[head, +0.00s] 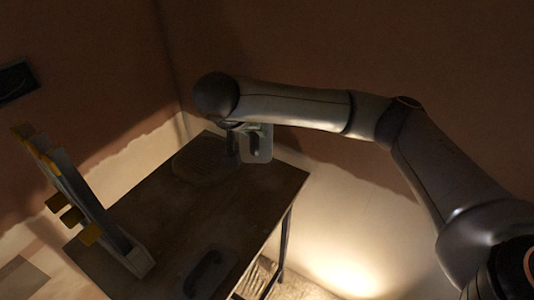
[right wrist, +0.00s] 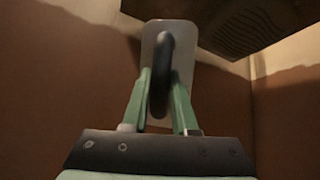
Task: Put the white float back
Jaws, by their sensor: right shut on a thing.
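The white float (head: 266,150) is a pale plate with rounded corners and a dark loop handle. My right gripper (head: 242,138) is shut on its handle and holds it at the back right of the dark table, partly hidden by my wrist. In the right wrist view, the green fingers (right wrist: 161,88) close on the dark handle, and the pale plate of the white float (right wrist: 186,38) stands behind it. Whether the float touches anything is unclear. A dark ribbed mat (head: 195,165) lies at the table's back corner, just left of the float. My left gripper is not in view.
The dark table (head: 150,215) stands in the room's corner, its middle clear. A dark-handled tool (head: 205,272) lies near its front edge. A tilted rack with yellow blocks (head: 92,234) stands at the left. A dark wall box (head: 16,80) is at far left.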

